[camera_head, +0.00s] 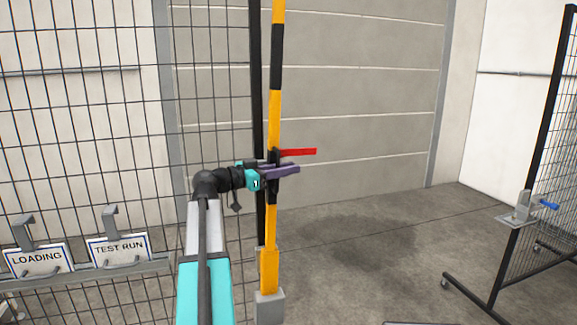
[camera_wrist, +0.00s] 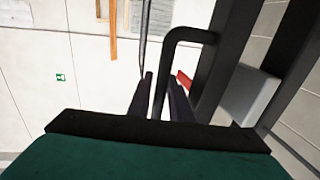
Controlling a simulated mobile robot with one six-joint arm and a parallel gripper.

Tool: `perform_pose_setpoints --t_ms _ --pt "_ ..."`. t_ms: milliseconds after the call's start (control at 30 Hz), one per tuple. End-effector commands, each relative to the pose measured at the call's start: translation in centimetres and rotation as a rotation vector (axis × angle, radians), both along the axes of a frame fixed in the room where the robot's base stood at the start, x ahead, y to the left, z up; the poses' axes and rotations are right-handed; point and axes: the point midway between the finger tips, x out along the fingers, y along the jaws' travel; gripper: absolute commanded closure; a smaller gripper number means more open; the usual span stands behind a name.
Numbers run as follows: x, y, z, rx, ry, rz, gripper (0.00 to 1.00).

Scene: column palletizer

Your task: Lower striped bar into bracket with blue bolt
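The yellow-and-black striped bar (camera_head: 275,108) stands upright in the middle of the head view, its lower end at a grey base post (camera_head: 269,307). A red tab (camera_head: 300,152) sticks out to the right at gripper height. My gripper (camera_head: 290,168) is at the bar's middle. In the wrist view, a black bent handle (camera_wrist: 190,35) runs down between my two purple fingers (camera_wrist: 160,98), with gaps seeming to show beside it; I see no firm grip. The bracket (camera_head: 522,208) with the blue bolt (camera_head: 549,205) is on the right fence, away from the bar.
A mesh fence (camera_head: 90,110) stands to the left and behind my arm. Two hanging signs, LOADING (camera_head: 38,258) and TEST RUN (camera_head: 118,249), are on a rail at lower left. The floor (camera_head: 390,240) between the bar and the right fence (camera_head: 550,130) is clear.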

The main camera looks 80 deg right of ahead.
Motion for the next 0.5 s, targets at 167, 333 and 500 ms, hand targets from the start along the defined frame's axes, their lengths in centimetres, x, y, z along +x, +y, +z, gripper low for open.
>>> perform_pose_setpoints --t_ms 167,333,500 --pt "-0.39 -0.29 0.01 0.0 0.0 0.001 0.81" --pt "-0.38 -0.3 -0.02 0.0 0.0 0.001 0.81" --pt "-0.35 -0.29 -0.02 0.0 0.0 0.001 1.0"
